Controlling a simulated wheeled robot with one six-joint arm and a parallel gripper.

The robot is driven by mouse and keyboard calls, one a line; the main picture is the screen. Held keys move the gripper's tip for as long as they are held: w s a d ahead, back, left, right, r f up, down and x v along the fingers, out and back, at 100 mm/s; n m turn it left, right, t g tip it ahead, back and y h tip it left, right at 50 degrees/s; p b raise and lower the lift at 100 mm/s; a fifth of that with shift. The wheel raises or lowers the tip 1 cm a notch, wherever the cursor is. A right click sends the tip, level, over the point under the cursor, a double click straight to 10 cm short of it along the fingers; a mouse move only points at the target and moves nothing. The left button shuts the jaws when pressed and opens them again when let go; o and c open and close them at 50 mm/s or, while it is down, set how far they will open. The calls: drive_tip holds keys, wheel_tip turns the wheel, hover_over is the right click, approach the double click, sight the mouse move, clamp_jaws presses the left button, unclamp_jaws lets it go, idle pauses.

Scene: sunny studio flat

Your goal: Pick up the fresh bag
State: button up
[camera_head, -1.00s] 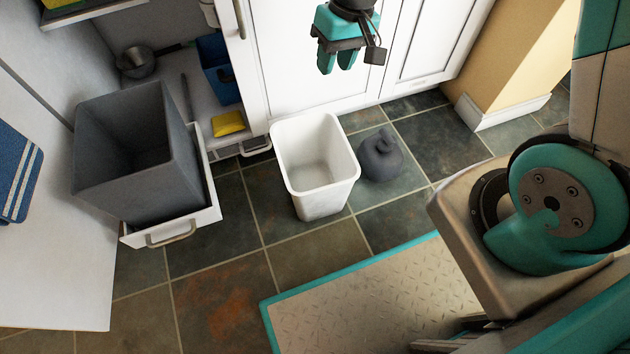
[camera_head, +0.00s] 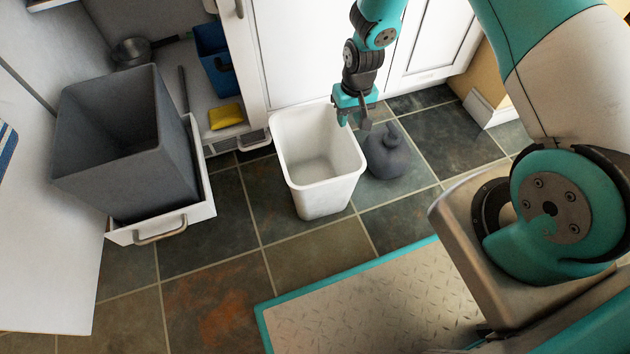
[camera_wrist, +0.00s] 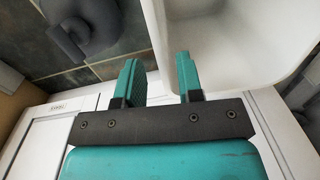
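A dark grey tied bag (camera_head: 386,152) sits on the tiled floor, right of an empty white bin (camera_head: 322,197). A small yellow folded item (camera_head: 226,116) lies in the open cabinet at the left; I cannot tell whether it or the grey bag is the fresh bag. My gripper (camera_head: 354,118) is above the bin's right rim, close to the grey bag. In the wrist view its fingers (camera_wrist: 158,75) are apart with nothing between them. That view shows the grey bag (camera_wrist: 88,22) at upper left and the white bin (camera_wrist: 215,40) at upper right.
A large grey bin (camera_head: 125,165) stands in a pulled-out white drawer (camera_head: 185,222) at the left. A blue container (camera_head: 213,60) and a pan (camera_head: 132,50) are in the cabinet. White cupboard doors (camera_head: 300,50) stand behind. Floor in front of the bin is clear.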

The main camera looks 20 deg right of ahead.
sight(345, 142)
drive_tip(key=shift+s+a+f+b, duration=0.1)
drive_tip(key=shift+a+f+b, duration=0.05)
drive_tip(key=shift+f+b, duration=1.2)
drive_tip(key=shift+s+a+f+b, duration=0.1)
drive_tip(key=shift+f+b, duration=0.7)
drive_tip(key=shift+f, duration=1)
drive_tip(key=shift+r, duration=0.1)
clamp_jaws()
